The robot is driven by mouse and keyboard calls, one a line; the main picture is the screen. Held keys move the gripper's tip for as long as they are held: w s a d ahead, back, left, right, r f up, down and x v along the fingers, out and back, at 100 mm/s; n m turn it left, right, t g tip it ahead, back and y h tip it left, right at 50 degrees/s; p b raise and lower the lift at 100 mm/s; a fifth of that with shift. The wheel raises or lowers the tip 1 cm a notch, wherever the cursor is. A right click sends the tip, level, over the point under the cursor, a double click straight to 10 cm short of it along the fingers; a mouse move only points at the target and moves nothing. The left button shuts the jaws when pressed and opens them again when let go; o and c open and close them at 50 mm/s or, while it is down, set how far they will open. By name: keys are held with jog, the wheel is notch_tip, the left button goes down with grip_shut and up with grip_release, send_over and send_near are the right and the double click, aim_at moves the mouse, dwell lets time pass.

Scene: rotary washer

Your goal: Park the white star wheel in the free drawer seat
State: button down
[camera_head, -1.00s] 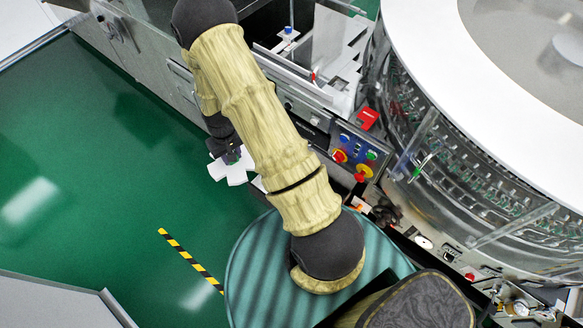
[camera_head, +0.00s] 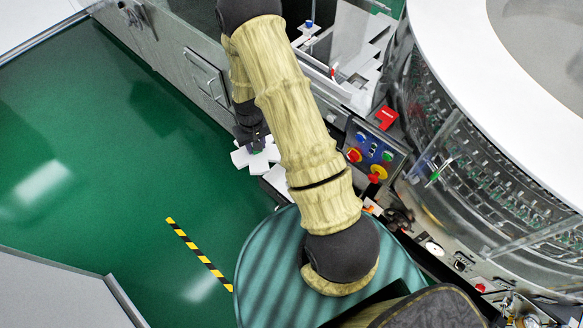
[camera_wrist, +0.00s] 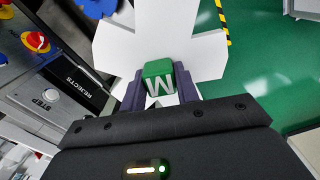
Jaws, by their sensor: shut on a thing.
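My gripper (camera_wrist: 158,88) is shut on the green hub (camera_wrist: 158,70) of the white star wheel (camera_wrist: 148,35). The hub carries a white letter. In the head view the star wheel (camera_head: 241,159) hangs flat above the green floor beside the machine front, with my gripper (camera_head: 257,146) above it. My arm hides part of the area to its right. A pale flat surface (camera_head: 276,181), possibly the drawer, shows just right of and below the wheel. The seat itself is not clearly visible.
A control panel (camera_head: 370,153) with coloured buttons is right of my arm. A dark panel lettered REJECTS (camera_wrist: 78,72) is left of the wheel in the wrist view. The large round glass-sided washer (camera_head: 480,170) stands at right. Open green floor (camera_head: 100,170) lies left.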

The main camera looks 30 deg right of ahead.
jog(key=w+d+f+n+b, duration=0.1)
jog(key=d+f+b, duration=0.4)
jog(key=f+b, duration=0.5)
jog(key=w+d+f+n+b, duration=0.1)
jog(key=d+f+b, duration=0.3)
jog(key=f+b, duration=0.7)
jog(key=w+d+f+n+b, duration=0.1)
jog(key=d+f+b, duration=0.4)
jog(key=f+b, duration=0.5)
jog(key=w+b, duration=0.1)
jog(key=b, duration=0.7)
jog(key=shift+d+f+n, duration=0.3)
jog(key=shift+d+n, duration=0.05)
jog(key=shift+n, duration=0.05)
notch_tip(320, 180, down, 8)
jog(key=b, duration=0.5)
jog(key=shift+r+b, duration=0.2)
jog(key=shift+b, duration=0.15)
